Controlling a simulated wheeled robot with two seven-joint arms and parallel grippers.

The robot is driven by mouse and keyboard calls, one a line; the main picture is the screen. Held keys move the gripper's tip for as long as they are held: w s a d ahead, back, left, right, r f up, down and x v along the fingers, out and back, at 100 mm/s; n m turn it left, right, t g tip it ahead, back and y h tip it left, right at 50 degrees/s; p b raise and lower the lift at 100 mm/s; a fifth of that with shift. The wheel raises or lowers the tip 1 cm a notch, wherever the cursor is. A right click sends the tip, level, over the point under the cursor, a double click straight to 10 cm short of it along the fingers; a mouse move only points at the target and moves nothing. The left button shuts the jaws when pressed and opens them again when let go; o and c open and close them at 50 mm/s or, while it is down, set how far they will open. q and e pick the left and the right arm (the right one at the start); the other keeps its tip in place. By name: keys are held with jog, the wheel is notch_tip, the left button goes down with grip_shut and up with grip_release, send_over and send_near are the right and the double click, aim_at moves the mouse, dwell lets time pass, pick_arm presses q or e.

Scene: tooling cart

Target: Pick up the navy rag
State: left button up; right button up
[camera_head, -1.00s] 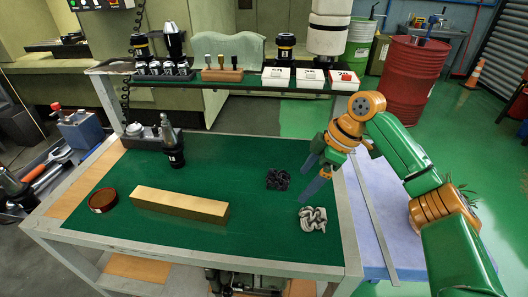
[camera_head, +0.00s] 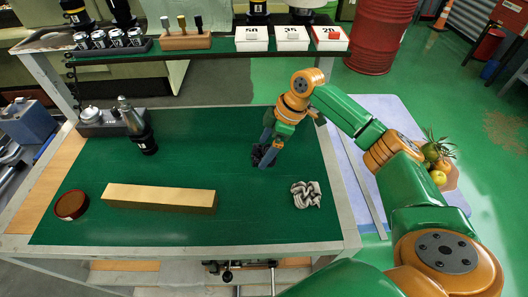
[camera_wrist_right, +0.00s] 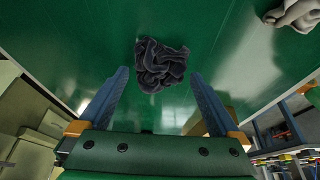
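The navy rag (camera_head: 258,155) is a dark crumpled cloth on the green mat of the cart top, right of the middle. In the right wrist view the rag (camera_wrist_right: 160,64) lies just beyond and between the fingertips, with space on both sides. My right gripper (camera_head: 266,158) reaches down at the rag and partly hides it in the head view. Its two fingers stand wide open in the right wrist view (camera_wrist_right: 160,78), with nothing held. My left gripper is not visible in the head view.
A grey crumpled rag (camera_head: 306,194) lies to the right. A brass-coloured block (camera_head: 160,198), a brown round dish (camera_head: 71,205) and a tool holder (camera_head: 138,128) are on the left. A shelf (camera_head: 200,48) with boxes runs along the back. The mat between is clear.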

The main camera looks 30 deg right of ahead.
aim_at(258, 151)
jog(key=shift+s+r, duration=0.1)
jog(key=shift+s, duration=0.05)
jog(key=c, duration=1.1)
jog(key=shift+r, duration=0.3)
notch_tip(258, 151, up, 3)
jog(key=shift+s+b, duration=0.1)
jog(key=shift+b, duration=0.5)
jog(key=s+a+r+b, duration=0.1)
jog(key=s+a+r, duration=0.3)
jog(key=s+r, duration=0.5)
jog(key=s, duration=0.4)
jog(key=shift+a+r+b, duration=0.2)
jog(key=shift+b, duration=0.1)
